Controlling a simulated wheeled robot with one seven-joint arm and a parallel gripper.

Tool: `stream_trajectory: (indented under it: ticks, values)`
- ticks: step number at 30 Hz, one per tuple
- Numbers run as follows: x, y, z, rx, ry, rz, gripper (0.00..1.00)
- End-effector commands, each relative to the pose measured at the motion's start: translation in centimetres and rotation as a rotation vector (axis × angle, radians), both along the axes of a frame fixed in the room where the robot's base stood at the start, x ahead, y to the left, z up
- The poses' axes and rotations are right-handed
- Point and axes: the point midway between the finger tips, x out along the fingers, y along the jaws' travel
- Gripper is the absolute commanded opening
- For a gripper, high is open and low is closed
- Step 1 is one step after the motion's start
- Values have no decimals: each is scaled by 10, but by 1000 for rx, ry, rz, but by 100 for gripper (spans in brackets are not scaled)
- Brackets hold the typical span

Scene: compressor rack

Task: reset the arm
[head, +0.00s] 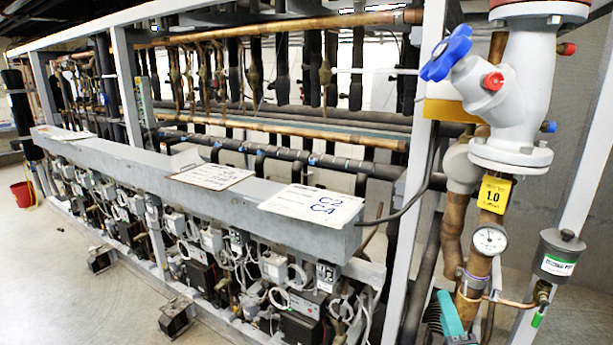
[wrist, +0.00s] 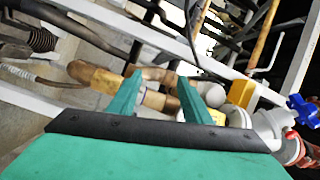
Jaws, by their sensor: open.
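My gripper (wrist: 157,95) shows in the wrist view as two green fingers spread apart on a black and green body. Nothing sits between the fingers; copper pipe (wrist: 160,78) shows behind them. In the head view a teal part of my gripper (head: 447,316) shows at the bottom edge, low in front of the copper pipework and below the pressure gauge (head: 489,239). Most of it is cut off there. I cannot tell how far the fingers are from the pipe.
A white valve with a blue handle (head: 447,52) stands at the upper right. A grey canister (head: 557,256) hangs at the right. Open floor (head: 60,270) lies at the left, with a red bucket (head: 22,194).

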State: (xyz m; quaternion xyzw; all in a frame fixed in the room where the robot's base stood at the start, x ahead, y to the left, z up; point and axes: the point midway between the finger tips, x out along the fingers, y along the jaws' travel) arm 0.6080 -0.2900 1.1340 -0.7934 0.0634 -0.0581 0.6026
Motion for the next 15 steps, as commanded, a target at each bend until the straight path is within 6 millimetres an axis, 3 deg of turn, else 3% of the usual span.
stream_trajectory:
  ticks: [1, 3, 8, 15]
  values:
    - [-1, 11, -23, -13, 20, -3, 45]
    - [-5, 23, -49, -44, 41, -12, 45]
    - [-20, 54, -104, -123, 89, -28, 45]
    - [-57, 103, -175, -268, 166, -33, 45]
